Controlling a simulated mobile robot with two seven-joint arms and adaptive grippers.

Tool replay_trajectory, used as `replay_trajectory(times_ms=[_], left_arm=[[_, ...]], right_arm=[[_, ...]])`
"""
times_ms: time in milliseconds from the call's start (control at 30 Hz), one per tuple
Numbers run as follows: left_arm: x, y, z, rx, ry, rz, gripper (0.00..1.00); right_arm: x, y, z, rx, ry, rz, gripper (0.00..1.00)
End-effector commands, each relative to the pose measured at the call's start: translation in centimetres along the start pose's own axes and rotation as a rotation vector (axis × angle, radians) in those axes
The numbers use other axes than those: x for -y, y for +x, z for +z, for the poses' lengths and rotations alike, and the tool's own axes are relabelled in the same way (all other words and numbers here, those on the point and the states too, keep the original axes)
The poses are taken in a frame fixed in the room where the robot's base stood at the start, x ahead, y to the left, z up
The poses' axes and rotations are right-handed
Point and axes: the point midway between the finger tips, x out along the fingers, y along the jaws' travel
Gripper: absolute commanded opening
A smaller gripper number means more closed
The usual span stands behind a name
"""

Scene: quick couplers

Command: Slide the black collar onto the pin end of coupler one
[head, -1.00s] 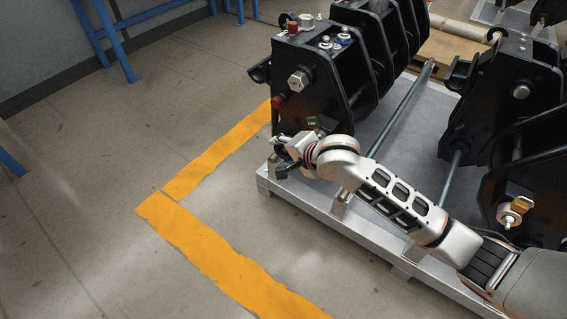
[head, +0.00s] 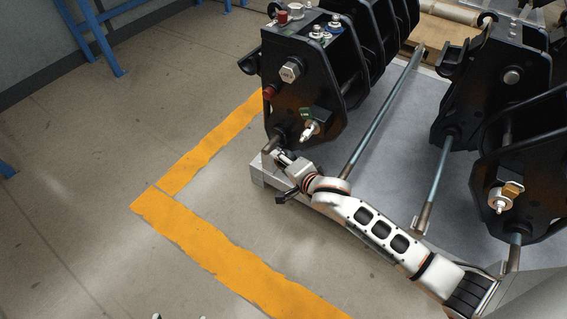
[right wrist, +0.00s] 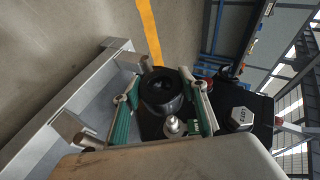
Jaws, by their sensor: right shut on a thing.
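Coupler one appears to be the big black coupler (head: 290,98) at the left of the pallet, with a green tag low on its face. A grey-brown pin end (head: 272,144) sticks out near its bottom. My right gripper (head: 284,160) is right by that pin end. In the right wrist view its green-padded fingers (right wrist: 160,108) are shut on the black collar (right wrist: 161,88), a thick ring with a dark opening. I cannot tell whether the pin is inside the ring. Only two green-white tips of my left gripper (head: 180,317) show at the bottom edge, apart.
The grey pallet (head: 395,165) carries long rods (head: 385,110) and further black couplers (head: 495,85) to the right. A silver fitting (head: 310,130) sits close to my right gripper. Open floor with orange lines (head: 215,250) lies to the left.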

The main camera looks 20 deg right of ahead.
Motion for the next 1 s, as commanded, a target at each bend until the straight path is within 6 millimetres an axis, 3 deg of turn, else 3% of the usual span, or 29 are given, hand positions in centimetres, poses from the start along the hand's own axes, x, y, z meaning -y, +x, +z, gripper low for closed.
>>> replay_trajectory(times_ms=[33, 633, 1000], left_arm=[[0.0, 0.0, -0.2, -0.003, 0.002, -0.001, 0.54], [0.2, -0.1, 0.2, 0.008, 0.013, -0.004, 0.54], [0.1, -0.3, 0.9, 0.023, 0.011, -0.002, 0.54]], right_arm=[[0.6, 0.1, -0.7, -0.004, -0.001, -0.008, 0.27], [0.4, 2.2, -5.6, -0.003, 0.0, -0.006, 0.27], [0.3, 2.2, -5.4, -0.001, 0.0, -0.005, 0.27]])
